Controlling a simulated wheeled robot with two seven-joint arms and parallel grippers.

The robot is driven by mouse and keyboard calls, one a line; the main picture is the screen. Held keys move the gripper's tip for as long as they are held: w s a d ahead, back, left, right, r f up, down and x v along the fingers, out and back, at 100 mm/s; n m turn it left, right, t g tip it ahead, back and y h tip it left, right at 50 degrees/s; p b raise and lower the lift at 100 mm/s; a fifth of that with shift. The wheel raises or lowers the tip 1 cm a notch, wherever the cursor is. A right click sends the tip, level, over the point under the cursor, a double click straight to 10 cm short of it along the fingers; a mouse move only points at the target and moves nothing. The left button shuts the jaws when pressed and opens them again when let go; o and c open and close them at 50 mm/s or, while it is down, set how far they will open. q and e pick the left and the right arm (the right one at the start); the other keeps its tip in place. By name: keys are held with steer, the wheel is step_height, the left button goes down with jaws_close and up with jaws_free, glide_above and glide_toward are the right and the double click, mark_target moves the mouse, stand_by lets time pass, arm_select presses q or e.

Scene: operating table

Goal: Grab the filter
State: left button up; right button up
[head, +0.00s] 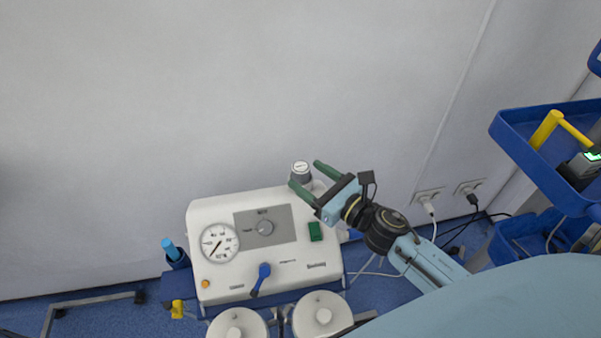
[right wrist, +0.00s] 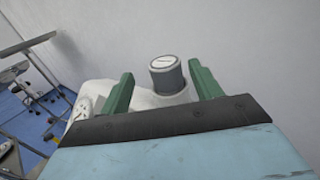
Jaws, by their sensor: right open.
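The filter appears to be the small grey cylinder with a white top (head: 301,171) at the back right corner of the white suction machine (head: 205,272). My right gripper (head: 304,175) has green fingers and is open, with one fingertip on each side of the filter in the head view. In the right wrist view the filter (right wrist: 166,75) stands between the two spread fingers of the right gripper (right wrist: 158,85), a little beyond them, with gaps on both sides. I cannot tell whether either finger touches it. My left gripper is not in view.
The machine carries a pressure gauge (head: 220,243), a blue lever (head: 261,279) and two round jar lids (head: 323,314) in front. A plain wall (head: 150,110) is close behind it. A blue tray (head: 507,133) and wall sockets (head: 428,197) with cables are at the right.

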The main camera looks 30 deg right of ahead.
mark_target(294, 164)
steer(key=shift+d+f+x, duration=0.1)
steer(key=shift+d+x, duration=0.05)
steer(key=shift+x, duration=1.3)
steer(key=shift+d+f+x, duration=0.1)
steer(key=shift+f+x, duration=0.05)
steer(key=shift+x, duration=1.25)
steer(key=shift+c, duration=0.4)
steer(key=c, duration=1)
